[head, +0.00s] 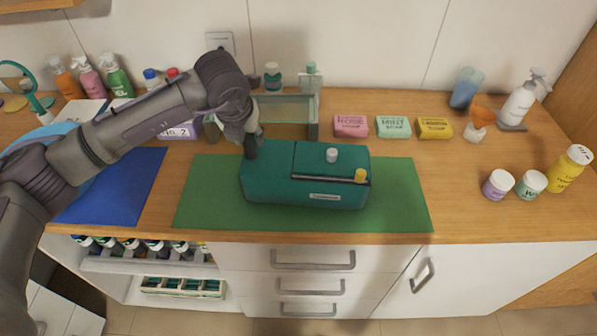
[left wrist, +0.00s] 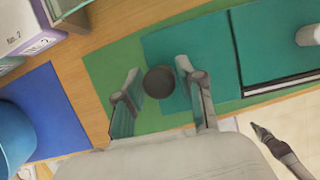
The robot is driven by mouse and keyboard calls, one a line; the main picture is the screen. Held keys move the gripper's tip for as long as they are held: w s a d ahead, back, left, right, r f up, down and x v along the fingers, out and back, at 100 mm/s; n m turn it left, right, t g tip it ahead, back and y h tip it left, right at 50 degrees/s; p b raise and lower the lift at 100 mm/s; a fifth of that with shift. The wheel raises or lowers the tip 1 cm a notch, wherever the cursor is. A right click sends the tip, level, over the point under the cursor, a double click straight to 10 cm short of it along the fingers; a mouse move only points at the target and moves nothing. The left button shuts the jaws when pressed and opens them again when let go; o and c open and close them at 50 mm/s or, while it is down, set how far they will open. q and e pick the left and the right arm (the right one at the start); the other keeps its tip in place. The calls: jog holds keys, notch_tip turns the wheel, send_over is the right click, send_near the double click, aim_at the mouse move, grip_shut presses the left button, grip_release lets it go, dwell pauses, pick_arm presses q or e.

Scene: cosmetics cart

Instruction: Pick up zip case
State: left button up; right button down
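The zip case, a teal box (head: 265,187), lies on the green mat (head: 405,205). A darker panel on its right part bears a white cap and a yellow cap. My left gripper (head: 251,148) is at the case's left end, pointing down. In the left wrist view the fingers (left wrist: 160,95) are spread apart over the left part of the case (left wrist: 215,50). A dark round knob (left wrist: 159,82) shows between them, and contact with it cannot be told. The head view hides the fingertips partly. My right gripper is not in view.
Pink soap (head: 351,126), mint soap (head: 393,127) and yellow soap (head: 435,128) lie behind the case. A glass-fronted stand (head: 285,110) is close behind my gripper. A blue mat (head: 130,185) lies left. The counter between the green mat and the jars (head: 497,185) is clear.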

pick_arm(q)
grip_shut()
jog(key=shift+w+r, duration=0.1)
jog(key=shift+r, duration=0.1)
jog(key=shift+r+b, duration=1)
jog(key=shift+r, duration=0.8)
jog(key=s+d+r+b, duration=0.4)
jog(key=d+r, duration=0.3)
jog(key=d, duration=0.4)
